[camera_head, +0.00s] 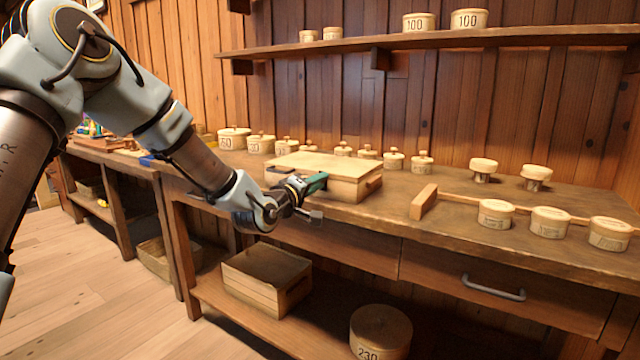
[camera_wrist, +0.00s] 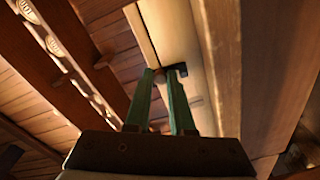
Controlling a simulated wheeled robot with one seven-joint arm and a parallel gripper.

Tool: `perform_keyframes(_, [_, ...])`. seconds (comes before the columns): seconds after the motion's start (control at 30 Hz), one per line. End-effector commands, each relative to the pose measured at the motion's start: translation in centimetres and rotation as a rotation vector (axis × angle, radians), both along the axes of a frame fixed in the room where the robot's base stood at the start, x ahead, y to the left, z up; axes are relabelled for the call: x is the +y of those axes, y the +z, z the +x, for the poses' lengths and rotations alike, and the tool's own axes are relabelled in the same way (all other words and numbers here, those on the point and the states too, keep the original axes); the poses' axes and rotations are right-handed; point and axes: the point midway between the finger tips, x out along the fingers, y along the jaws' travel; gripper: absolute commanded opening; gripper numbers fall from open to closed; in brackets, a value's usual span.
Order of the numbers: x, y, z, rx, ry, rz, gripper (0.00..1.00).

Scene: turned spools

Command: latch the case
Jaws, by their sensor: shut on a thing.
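The case (camera_head: 350,188) is a pale wooden box on the workbench, and its flat lid (camera_head: 310,164) lies down over it. My gripper (camera_head: 320,180) is at the front face of the case. In the wrist view the green fingers (camera_wrist: 167,74) reach up to the case front (camera_wrist: 186,35), close together, with a small dark latch (camera_wrist: 181,68) at their tips. The gripper is shut on this latch. The fingers hide part of the latch, so I cannot tell whether it is fastened.
The workbench (camera_head: 400,220) holds several round lidded boxes behind the case. A wooden bar (camera_head: 424,201) and labelled round boxes (camera_head: 550,221) stand to the right. A shelf (camera_head: 420,42) runs above. A crate (camera_head: 266,280) and a round box (camera_head: 380,330) sit below.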

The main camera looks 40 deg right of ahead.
Motion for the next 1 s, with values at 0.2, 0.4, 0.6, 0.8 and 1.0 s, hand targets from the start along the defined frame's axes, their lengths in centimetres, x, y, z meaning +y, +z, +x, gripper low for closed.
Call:
perform_keyframes(0.2, [0.04, 0.14, 0.19, 0.055, 0.0, -0.018, 0.0])
perform_keyframes(0.4, [0.06, 0.12, 0.25, 0.07, 0.001, -0.022, 0.0])
perform_keyframes(0.6, [0.06, 0.12, 0.27, 0.07, 0.001, -0.022, 0.0])
perform_keyframes(0.8, [0.07, 0.12, 0.27, 0.069, 0.001, -0.022, 0.33])
perform_keyframes(1.0, [0.06, 0.1, 0.23, 0.069, 0.001, -0.022, 0.52])
